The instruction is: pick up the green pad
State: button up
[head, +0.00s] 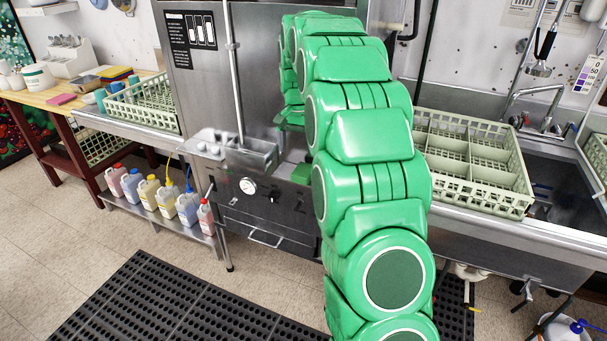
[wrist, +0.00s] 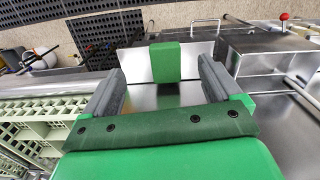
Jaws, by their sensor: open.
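The green pad (wrist: 165,64) is a small green block on the bare steel surface, near its edge, in the wrist view. What looks like the same pad (head: 302,173) shows in the head view just left of my arm, partly hidden by it. My gripper (wrist: 160,67) is open, with its two grey fingers to the left and right of the pad in the wrist view. Nothing is held, and no finger visibly touches the pad. In the head view my arm hides most of the gripper.
A steel dish machine (head: 195,60) stands behind. A pale green rack (head: 480,190) sits on the right counter by the sink, close beside my gripper. Another rack (head: 142,106) is on the left counter.

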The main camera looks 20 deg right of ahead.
jog(key=m, duration=0.1)
send_over(304, 170)
jog(key=f, duration=0.2)
jog(key=shift+w+a+f, duration=0.15)
jog(key=shift+w+f, duration=0.15)
jog(key=shift+w, duration=0.05)
jog(key=shift+s+f, duration=0.15)
jog(key=shift+f, duration=1.85)
jog(key=shift+s+f, duration=0.1)
jog(key=shift+f, duration=1.85)
jog(key=c, duration=1.1)
